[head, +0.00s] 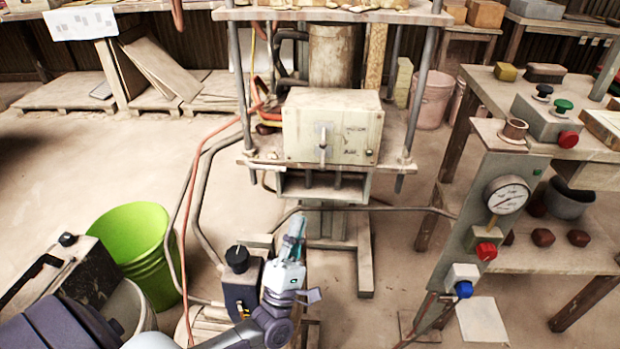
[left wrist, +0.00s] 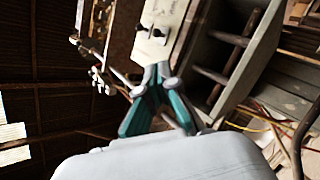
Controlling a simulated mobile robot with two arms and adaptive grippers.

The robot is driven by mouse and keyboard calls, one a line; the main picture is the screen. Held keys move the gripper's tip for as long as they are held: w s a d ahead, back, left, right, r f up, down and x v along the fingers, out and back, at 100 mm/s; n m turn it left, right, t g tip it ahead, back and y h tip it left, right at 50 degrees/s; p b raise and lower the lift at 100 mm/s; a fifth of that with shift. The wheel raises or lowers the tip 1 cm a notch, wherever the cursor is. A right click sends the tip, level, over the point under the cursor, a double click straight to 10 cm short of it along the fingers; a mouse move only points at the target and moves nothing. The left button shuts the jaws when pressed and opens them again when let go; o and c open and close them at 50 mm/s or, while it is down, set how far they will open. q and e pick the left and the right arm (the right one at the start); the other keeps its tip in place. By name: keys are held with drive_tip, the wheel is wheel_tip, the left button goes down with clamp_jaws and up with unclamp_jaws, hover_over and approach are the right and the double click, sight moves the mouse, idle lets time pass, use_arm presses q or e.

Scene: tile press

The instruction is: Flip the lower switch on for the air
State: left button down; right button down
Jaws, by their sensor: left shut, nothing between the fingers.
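The cream control box (head: 355,135) sits in the middle of the press frame, with a small metal switch lever (head: 323,150) on its front face. I cannot clearly tell its position, nor separate an upper from a lower switch. My left gripper (head: 297,222) is shut and empty, pointing up, below and a little left of the box and apart from it. In the left wrist view the shut teal fingers (left wrist: 163,68) point toward the lower edge of the cream box face (left wrist: 166,18), where small switch parts (left wrist: 150,32) show. My right gripper is out of view.
A grey post with a pressure gauge (head: 507,195), red knob (head: 486,251) and blue knob (head: 463,289) stands at the right. A green bucket (head: 135,245) stands at the left. Hoses (head: 185,215) run down left of the press. A black-topped box (head: 240,285) is close beside my left gripper.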

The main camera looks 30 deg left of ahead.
use_arm(q)
drive_tip(key=shift+h, duration=0.3)
drive_tip(key=x, duration=1)
drive_tip(key=shift+p, duration=0.4)
drive_tip(key=shift+s+r, duration=0.1)
